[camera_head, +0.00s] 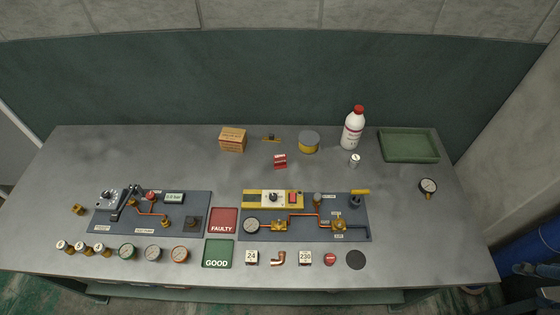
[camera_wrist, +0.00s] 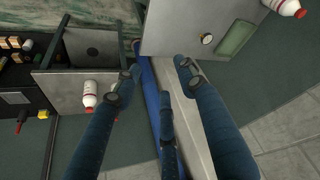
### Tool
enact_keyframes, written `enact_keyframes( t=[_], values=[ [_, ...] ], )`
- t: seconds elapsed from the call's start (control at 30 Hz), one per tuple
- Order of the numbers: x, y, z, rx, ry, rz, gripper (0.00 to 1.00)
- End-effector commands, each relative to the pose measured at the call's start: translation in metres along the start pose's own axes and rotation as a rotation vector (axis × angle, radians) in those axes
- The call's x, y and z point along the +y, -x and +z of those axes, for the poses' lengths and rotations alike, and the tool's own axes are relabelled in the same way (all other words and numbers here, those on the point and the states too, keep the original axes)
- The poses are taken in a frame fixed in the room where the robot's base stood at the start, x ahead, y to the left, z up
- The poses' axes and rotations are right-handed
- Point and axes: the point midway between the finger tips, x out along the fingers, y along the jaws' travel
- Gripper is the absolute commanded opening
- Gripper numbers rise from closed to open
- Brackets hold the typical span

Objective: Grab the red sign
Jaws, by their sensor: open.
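A small red sign (camera_head: 280,161) with a pale stripe stands on the grey table, right of the cardboard box, in the head view. A flat red square (camera_head: 223,220) marked FAULTY lies nearer the front, between two dark panels. My gripper (camera_wrist: 158,76) shows in the wrist view with its blue fingers spread and nothing between them. It is off to the side of the tabletop. Neither red thing can be made out in the wrist view.
A cardboard box (camera_head: 232,139), a yellow-grey tin (camera_head: 309,142), a silver can (camera_head: 354,160) and a white bottle (camera_head: 353,130) stand around the sign. A green tray (camera_head: 408,158) is at the back right. Fitted panels fill the front; bare table lies before the sign.

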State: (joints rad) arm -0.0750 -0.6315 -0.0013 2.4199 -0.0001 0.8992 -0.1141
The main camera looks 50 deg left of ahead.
Motion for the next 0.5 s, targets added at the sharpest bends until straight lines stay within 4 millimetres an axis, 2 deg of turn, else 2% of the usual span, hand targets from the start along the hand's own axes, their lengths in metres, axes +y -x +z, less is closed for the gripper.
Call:
enact_keyframes(
  t=[0.1, 0.5],
  values=[
    [-0.013, -0.003, -0.028, -0.02, 0.098, -0.022, 0.41],
    [-0.07, -0.025, -0.116, -0.07, 0.439, -0.094, 0.41]
  ],
)
